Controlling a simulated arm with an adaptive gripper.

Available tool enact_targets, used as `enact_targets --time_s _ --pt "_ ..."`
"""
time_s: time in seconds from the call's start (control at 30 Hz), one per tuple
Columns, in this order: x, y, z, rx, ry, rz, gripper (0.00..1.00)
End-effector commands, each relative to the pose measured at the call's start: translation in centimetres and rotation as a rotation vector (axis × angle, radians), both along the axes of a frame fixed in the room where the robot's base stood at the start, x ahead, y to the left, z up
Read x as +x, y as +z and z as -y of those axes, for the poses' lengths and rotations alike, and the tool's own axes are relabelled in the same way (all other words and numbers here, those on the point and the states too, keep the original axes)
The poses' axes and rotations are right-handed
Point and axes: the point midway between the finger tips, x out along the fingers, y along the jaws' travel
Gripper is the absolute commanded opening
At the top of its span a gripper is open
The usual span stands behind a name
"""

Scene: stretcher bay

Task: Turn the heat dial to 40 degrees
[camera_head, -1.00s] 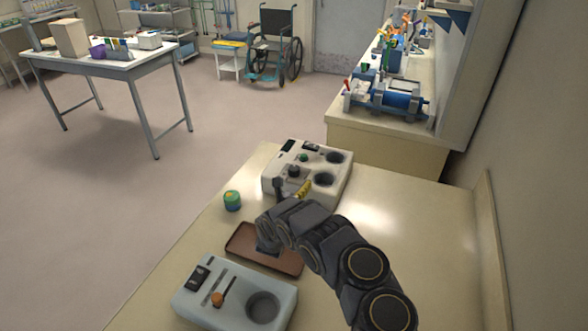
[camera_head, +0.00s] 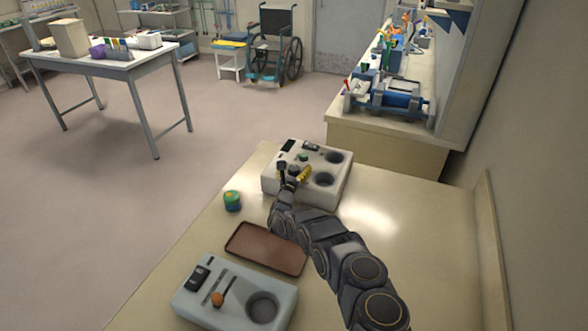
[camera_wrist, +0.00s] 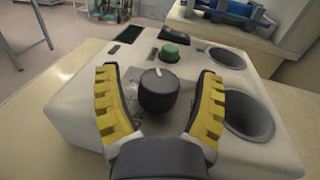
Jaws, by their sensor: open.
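The heat dial (camera_wrist: 158,91) is a black round knob with a pale pointer mark, on top of a cream-white device (camera_wrist: 72,103). In the wrist view the dial stands between the two yellow ridged fingers of my open gripper (camera_wrist: 160,105), with a gap on each side. A few scale marks beside the dial are too small to read. In the head view the device (camera_head: 336,188) stands at the far end of the table, and my gripper (camera_head: 292,176) is over its near left part, hiding some of the dial area.
A green button (camera_wrist: 170,53), a dark display (camera_wrist: 130,34) and two round wells (camera_wrist: 248,116) are on the device. A brown tray (camera_head: 262,250), a green-blue jar (camera_head: 232,200) and a grey-white device with an orange-knobbed lever (camera_head: 230,281) stand nearer. The table's right side is clear.

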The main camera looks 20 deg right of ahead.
Motion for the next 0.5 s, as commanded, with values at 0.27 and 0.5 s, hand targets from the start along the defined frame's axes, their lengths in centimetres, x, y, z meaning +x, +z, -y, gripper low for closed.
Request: enact_targets --time_s 0.27,0.5 --pt "0.07 -0.05 0.01 0.0 0.001 -0.001 0.68" --pt "0.04 -0.08 0.01 0.001 0.001 -0.002 0.04"
